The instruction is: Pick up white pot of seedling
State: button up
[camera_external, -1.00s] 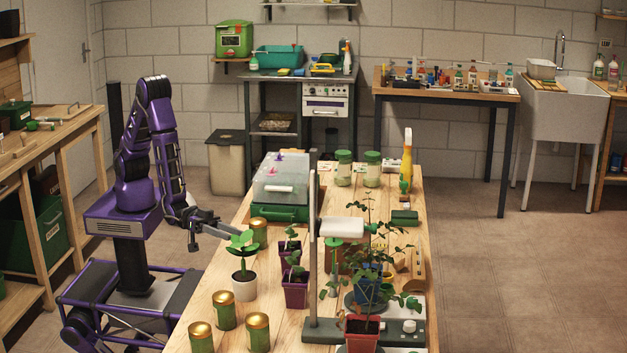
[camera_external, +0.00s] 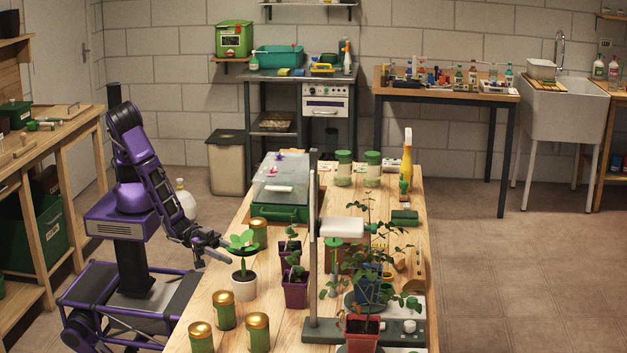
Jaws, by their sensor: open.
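The white pot (camera_external: 244,288) stands upright near the left edge of the wooden table (camera_external: 287,335). Its seedling (camera_external: 242,246) has broad green leaves on a short stem. My gripper (camera_external: 222,256) is open and empty. In the external view it is just left of the seedling's leaves, above the height of the pot's rim. I cannot tell whether its fingertips touch the leaves.
Jars with gold lids stand near the pot: one behind it (camera_external: 258,233) and others in front, including one (camera_external: 225,309). Purple pots (camera_external: 295,291) stand to its right. A grey-lidded green case (camera_external: 282,190) lies farther back. A metal stand (camera_external: 312,250) rises at the right.

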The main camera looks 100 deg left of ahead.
aim_at(253, 283)
jog(key=x, duration=0.8)
jog(key=shift+d+f, duration=0.2)
jog(key=shift+f, duration=0.05)
grip_shut()
dwell(1.1)
